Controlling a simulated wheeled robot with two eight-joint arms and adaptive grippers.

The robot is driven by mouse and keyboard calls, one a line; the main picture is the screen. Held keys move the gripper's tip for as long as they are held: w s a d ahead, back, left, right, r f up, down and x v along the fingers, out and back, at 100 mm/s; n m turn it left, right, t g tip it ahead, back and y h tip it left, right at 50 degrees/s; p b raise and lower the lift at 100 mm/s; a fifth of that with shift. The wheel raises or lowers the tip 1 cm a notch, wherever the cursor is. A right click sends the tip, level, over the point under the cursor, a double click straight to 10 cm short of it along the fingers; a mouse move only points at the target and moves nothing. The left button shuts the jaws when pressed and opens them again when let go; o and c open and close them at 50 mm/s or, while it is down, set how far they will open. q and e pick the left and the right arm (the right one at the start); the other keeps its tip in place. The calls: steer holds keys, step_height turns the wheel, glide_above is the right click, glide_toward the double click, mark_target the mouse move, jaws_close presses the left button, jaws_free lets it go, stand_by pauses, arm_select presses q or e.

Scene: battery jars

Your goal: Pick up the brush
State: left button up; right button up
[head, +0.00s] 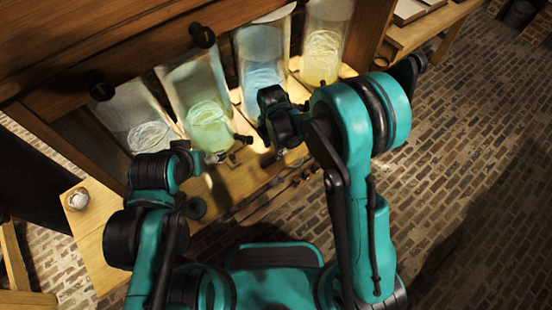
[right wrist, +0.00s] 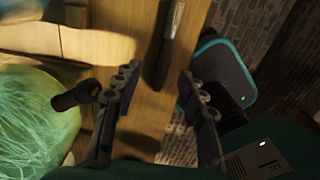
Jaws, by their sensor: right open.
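A dark, slim object that looks like the brush (right wrist: 169,45) lies on the wooden ledge in the right wrist view, with a paler streak towards its upper end. My right gripper (right wrist: 160,100) is open, its two fingers spread below the near end of this object, with nothing between them. In the head view my right gripper (head: 272,150) is low over the ledge in front of the jars, and I cannot make out the brush there. My left gripper (head: 217,157) is by the green jar, too small and dark to read.
A green jar (head: 208,128) with a dark tap (right wrist: 75,95) stands close to my right gripper. Blue (head: 262,80), yellow (head: 322,58) and clear (head: 150,135) jars stand in the same wooden rack. A small white-topped jar (head: 78,200) sits at left. Brick floor (head: 470,150) lies open at right.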

mark_target(270, 162)
steer(key=f+b, duration=0.1)
steer(key=f, duration=0.2)
steer(key=f+b, duration=0.1)
steer(key=f, duration=0.1)
steer(key=shift+s+d+f+b, duration=0.15)
steer(key=shift+s+f+b, duration=0.1)
steer(key=shift+b, duration=0.1)
steer(key=shift+r, duration=0.1)
steer(key=shift+c, duration=1.2)
jaws_close()
